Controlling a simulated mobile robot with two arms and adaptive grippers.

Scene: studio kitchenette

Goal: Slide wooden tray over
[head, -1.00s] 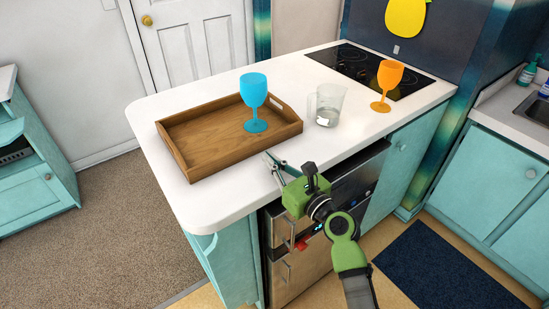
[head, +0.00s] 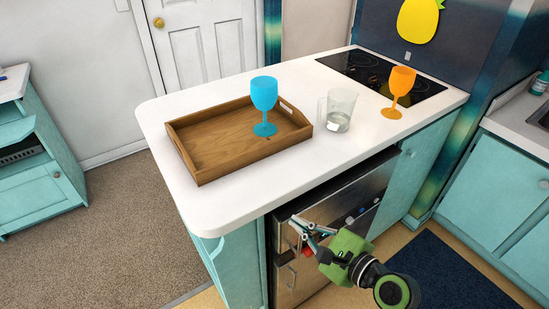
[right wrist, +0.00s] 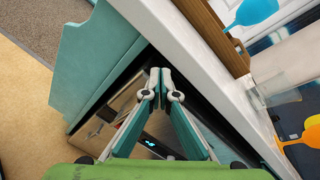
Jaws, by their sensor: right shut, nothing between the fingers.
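The wooden tray (head: 207,165) lies flat on the white counter, near its left end, in the head view. A blue goblet (head: 264,98) stands in the tray toward its right end. A strip of the tray's side (right wrist: 207,32) and part of the goblet (right wrist: 258,10) show in the right wrist view. My right gripper (head: 302,227) is shut and empty. It is in front of the counter's front edge, before the steel appliance, apart from the tray. It also shows in the right wrist view (right wrist: 160,72). My left gripper is not in view.
A clear glass mug (head: 338,110) stands just right of the tray. An orange goblet (head: 398,88) stands further right, near the black cooktop (head: 378,72). The white counter (head: 300,170) is bare in front of the tray and mug.

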